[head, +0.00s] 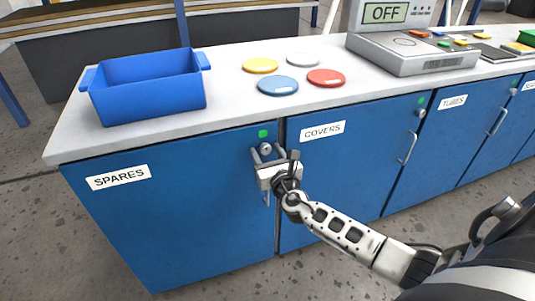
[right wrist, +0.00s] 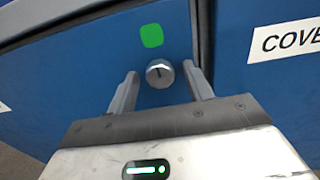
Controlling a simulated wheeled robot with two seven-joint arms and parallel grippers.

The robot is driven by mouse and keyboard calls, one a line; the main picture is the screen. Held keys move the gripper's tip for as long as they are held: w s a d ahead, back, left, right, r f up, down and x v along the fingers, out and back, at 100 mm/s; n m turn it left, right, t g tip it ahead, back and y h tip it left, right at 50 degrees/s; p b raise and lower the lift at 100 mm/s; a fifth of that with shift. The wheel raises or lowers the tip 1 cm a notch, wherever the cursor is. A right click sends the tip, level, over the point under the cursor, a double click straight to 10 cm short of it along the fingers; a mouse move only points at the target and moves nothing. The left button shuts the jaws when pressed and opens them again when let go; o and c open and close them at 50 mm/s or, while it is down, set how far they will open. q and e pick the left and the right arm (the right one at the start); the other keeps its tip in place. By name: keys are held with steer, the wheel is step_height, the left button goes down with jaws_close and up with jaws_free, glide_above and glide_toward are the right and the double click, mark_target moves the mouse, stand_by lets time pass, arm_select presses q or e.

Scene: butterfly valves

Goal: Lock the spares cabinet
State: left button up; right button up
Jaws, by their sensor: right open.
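The spares cabinet (head: 170,215) is the blue door at the left, labelled SPARES (head: 118,177); it looks closed. Its round silver lock knob (head: 265,148) is near the door's top right corner, below a green marker (head: 263,133). In the right wrist view the knob (right wrist: 159,74) shows a dark, nearly upright slot, and the marker (right wrist: 152,36) is green. My right gripper (head: 267,153) is open, with one finger on each side of the knob; I see gaps beside it. The door handle is mostly hidden behind my gripper. My left gripper is not in view.
The covers cabinet (head: 340,190) adjoins at right, with the tubes cabinet (head: 440,145) beyond. The grey counter above holds a blue bin (head: 150,90), yellow (head: 260,65), blue (head: 278,86), red (head: 326,78) and grey (head: 303,58) discs, and a device reading OFF (head: 386,13).

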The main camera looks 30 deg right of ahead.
steer(key=c, duration=1)
